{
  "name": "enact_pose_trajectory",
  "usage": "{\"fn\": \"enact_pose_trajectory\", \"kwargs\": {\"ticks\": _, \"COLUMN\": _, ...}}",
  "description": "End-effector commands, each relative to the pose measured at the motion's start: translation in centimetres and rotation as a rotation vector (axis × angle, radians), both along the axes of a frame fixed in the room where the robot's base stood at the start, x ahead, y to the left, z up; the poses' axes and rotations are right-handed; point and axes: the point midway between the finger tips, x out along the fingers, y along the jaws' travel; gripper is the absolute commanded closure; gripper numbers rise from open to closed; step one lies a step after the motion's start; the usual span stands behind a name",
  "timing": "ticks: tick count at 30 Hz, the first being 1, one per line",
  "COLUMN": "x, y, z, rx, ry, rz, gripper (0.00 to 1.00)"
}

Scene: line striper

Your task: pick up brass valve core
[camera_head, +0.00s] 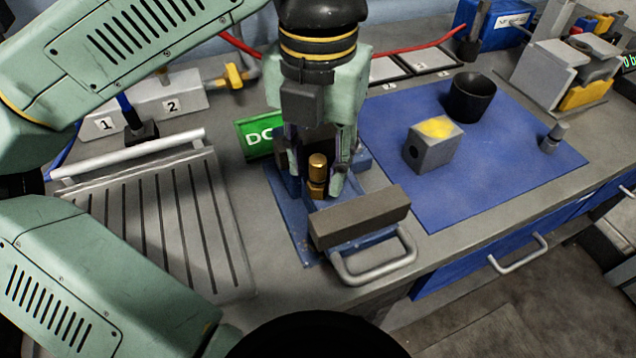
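The brass valve core (317,169) stands upright in a blue fixture with a dark block (360,215) and a silver handle at its front. It is a small gold cylinder with a wider lower part. My gripper (319,188) points down over the fixture, with one finger to the left of the core and one to the right. The fingers are apart, and a gap shows between each finger and the core. The core's lower end is hidden in the fixture, and its exact depth relative to the fingertips is hard to tell.
A blue mat (480,190) on the right holds a grey block with a yellow top (434,146), a black cup (470,97) and a small grey fitting (553,137). A slotted metal tray (160,225) lies left. A green sign (258,136) stands behind the fixture.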

Motion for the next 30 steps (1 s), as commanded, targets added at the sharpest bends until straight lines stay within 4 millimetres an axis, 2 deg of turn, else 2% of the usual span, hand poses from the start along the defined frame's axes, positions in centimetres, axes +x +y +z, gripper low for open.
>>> {"fn": "enact_pose_trajectory", "kwargs": {"ticks": 1, "x": 0.0, "y": 0.0, "z": -1.5, "rx": -0.001, "ry": 0.001, "rz": -0.002, "gripper": 0.65}}
{"fn": "enact_pose_trajectory", "kwargs": {"ticks": 3, "x": 0.0, "y": 0.0, "z": -2.4, "rx": -0.001, "ry": 0.0, "rz": -0.002, "gripper": 0.65}}
{"fn": "enact_pose_trajectory", "kwargs": {"ticks": 11, "x": 0.0, "y": 0.0, "z": -2.6, "rx": 0.0, "ry": -0.001, "rz": -0.001, "gripper": 0.65}}
{"fn": "enact_pose_trajectory", "kwargs": {"ticks": 27, "x": 0.0, "y": 0.0, "z": -2.6, "rx": 0.0, "ry": -0.001, "rz": -0.001, "gripper": 1.0}}
{"fn": "enact_pose_trajectory", "kwargs": {"ticks": 30, "x": 0.0, "y": 0.0, "z": -2.6, "rx": 0.0, "ry": -0.001, "rz": -0.001, "gripper": 1.0}}
